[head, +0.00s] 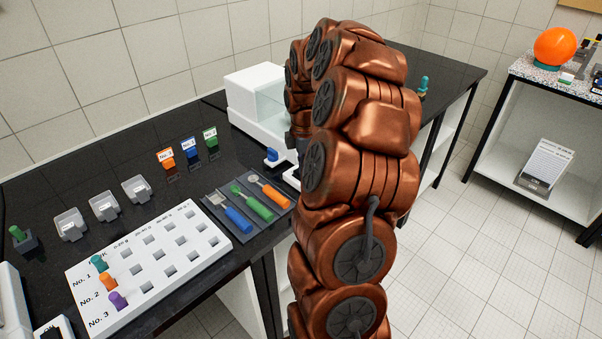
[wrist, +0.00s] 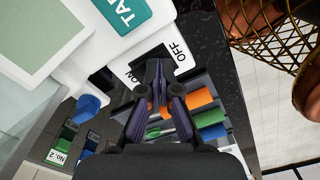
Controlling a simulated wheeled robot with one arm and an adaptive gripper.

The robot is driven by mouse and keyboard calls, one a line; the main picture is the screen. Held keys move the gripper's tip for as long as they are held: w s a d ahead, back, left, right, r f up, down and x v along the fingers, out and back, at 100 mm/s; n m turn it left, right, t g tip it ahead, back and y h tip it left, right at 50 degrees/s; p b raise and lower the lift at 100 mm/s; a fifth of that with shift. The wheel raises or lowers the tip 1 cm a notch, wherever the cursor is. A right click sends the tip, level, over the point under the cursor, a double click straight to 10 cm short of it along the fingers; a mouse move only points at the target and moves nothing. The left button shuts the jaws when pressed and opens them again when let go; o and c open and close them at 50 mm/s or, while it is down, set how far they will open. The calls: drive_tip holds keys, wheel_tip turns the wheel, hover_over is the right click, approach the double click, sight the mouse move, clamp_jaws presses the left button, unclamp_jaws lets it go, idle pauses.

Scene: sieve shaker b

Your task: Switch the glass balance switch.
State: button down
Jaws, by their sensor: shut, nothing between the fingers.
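The glass balance (head: 252,92) is a white box with clear panes at the back of the black bench, partly hidden behind my arm. In the wrist view its white body (wrist: 80,75) carries a teal TARE button (wrist: 122,12) and a switch panel (wrist: 181,43) lettered ON and OFF. My gripper (wrist: 158,68) is shut and empty, its tips over the dark switch area between the letters. The tips cover most of the switch, so its position and any contact cannot be told. My gripper is hidden behind my arm in the head view.
A tray (head: 215,209) with blue, green and orange-handled tools lies just in front of the balance. A blue knob (wrist: 88,105) is close left of my gripper. A white rack board (head: 150,262), several grey boxes and numbered holders stand further left. A second device with an ON label (head: 52,330) is at bottom left.

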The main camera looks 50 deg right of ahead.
drive_tip(key=shift+r+p, duration=0.8)
drive_tip(key=shift+r, duration=2.7)
drive_tip(key=shift+a, duration=0.15)
drive_tip(key=s+a+r+m, duration=0.2)
drive_tip(key=s+a, duration=0.1)
drive_tip(key=a, duration=0.8)
drive_tip(key=s+a+r+m, duration=0.2)
drive_tip(key=s+a, duration=0.2)
drive_tip(key=a, duration=0.7)
drive_tip(key=s+a+f+m+g, duration=0.1)
drive_tip(key=s+a+m, duration=0.3)
drive_tip(key=s, duration=0.4)
drive_tip(key=s+a+f+m, duration=0.2)
drive_tip(key=s+a+m, duration=0.1)
drive_tip(key=s+a, duration=0.3)
drive_tip(key=s, duration=0.2)
drive_tip(key=shift+s+f+m+g, duration=0.15)
drive_tip(key=shift+s+m+g, duration=0.2)
drive_tip(key=shift+m+g, duration=0.05)
